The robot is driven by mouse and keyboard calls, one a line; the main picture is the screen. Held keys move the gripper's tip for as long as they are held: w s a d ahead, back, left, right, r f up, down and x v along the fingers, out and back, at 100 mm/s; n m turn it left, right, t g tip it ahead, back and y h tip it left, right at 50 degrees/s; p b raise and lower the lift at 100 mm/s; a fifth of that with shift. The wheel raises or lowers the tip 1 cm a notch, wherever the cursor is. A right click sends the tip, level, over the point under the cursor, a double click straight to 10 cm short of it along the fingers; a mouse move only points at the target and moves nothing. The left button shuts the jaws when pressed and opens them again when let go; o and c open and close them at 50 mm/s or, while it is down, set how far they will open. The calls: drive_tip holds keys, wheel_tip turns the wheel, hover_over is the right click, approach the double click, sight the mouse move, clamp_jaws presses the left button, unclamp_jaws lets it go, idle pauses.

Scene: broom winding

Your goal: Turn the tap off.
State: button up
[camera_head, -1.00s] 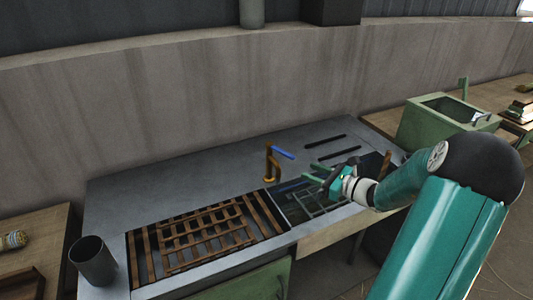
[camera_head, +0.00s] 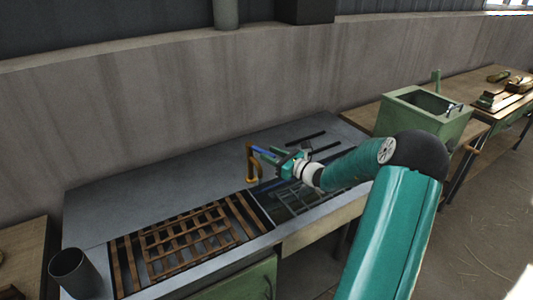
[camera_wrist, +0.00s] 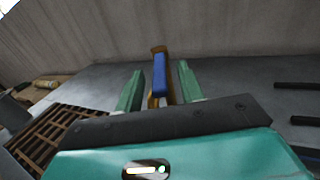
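The tap (camera_head: 251,164) is a brass-coloured upright spout with a blue lever handle (camera_head: 264,151), standing behind the sink basin (camera_head: 295,198). My gripper (camera_head: 277,157) is at the handle, to the right of the tap. In the wrist view my gripper (camera_wrist: 158,88) is open, with one green finger on each side of the handle and a gap on both sides. Whether water is flowing cannot be told.
A slatted wooden rack (camera_head: 188,240) lies on the counter left of the basin. A grey cup (camera_head: 74,272) stands at the left front corner. A green box (camera_head: 425,115) stands on the right. The counter behind the rack (camera_head: 140,185) is clear.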

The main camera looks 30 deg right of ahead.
sight(260, 151)
drive_tip(key=shift+x, duration=1.2)
drive_tip(key=shift+c, duration=0.5)
drive_tip(key=shift+a, duration=0.1)
clamp_jaws()
